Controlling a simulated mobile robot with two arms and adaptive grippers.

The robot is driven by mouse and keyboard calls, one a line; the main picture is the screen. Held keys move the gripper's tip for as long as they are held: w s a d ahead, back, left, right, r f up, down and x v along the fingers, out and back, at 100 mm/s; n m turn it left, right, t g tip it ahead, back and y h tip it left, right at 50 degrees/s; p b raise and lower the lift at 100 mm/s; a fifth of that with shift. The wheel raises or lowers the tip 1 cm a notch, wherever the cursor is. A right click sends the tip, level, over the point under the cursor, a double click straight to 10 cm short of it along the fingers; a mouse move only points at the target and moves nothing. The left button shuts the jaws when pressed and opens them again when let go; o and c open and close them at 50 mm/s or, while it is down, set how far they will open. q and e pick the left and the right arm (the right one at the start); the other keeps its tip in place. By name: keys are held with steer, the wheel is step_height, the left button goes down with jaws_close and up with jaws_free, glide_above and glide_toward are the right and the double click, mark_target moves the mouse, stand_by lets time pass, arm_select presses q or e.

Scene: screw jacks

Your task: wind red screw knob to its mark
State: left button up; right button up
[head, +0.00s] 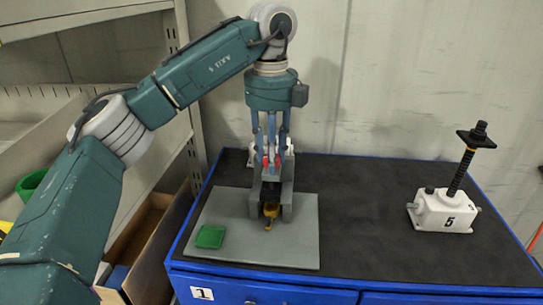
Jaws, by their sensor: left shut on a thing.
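My left gripper (271,153) reaches down from above over the middle-left of the workbench. A white body (289,146) shows in part behind the gripper, mostly hidden. I cannot make out the knob's mark. My right gripper is not in view.
The blue bench (270,284) has a dark top. A grey plate (292,253) on it holds a small green tray (210,237). A white screw jack numbered 5 (428,214) with a black screw stands at right. The dark top between is clear. Shelving and a cardboard box (152,252) stand left.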

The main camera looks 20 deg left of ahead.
arm_select(q)
steer(key=n, duration=0.4)
steer(key=shift+s+a+f+n+b, duration=0.1)
steer(key=shift+f+n+b, duration=0.25)
steer(key=shift+n, duration=2.05)
steer(key=shift+b, duration=0.3)
steer(key=o, duration=1.2)
steer(key=shift+a, duration=0.15)
steer(key=shift+c, duration=0.2)
steer(key=shift+a+r, duration=0.1)
steer(key=shift+r, duration=0.4)
step_height(320, 180, up, 11)
